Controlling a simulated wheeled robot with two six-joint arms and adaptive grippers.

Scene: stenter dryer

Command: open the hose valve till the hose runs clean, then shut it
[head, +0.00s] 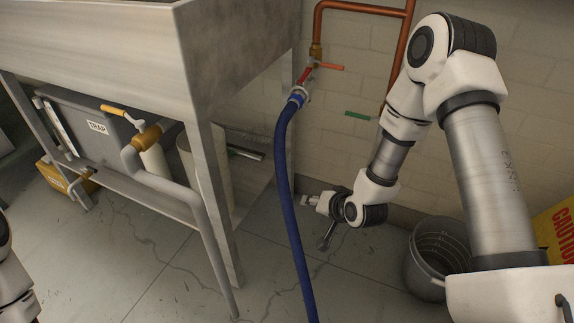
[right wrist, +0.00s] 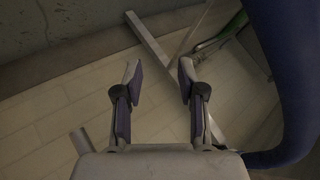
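The hose valve (head: 305,76) sits on the wall at the end of the copper pipe, with an orange-red lever (head: 328,66) sticking out to the right, across the line of the hose. The blue hose (head: 285,160) hangs from it down to the floor; its outlet end and any water are out of sight. My right gripper (head: 317,220) is low beside the hose, to its right, well below the valve. In the right wrist view its fingers (right wrist: 159,74) are apart with nothing between them, and the hose (right wrist: 288,85) passes at the right. My left gripper is out of view.
A green handle (head: 360,115) is on the wall right of the valve. A grey bucket (head: 412,265) and a yellow caution sign (head: 555,225) stand at the right. A steel sink frame (head: 220,205) with a trap box (head: 85,120) fills the left.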

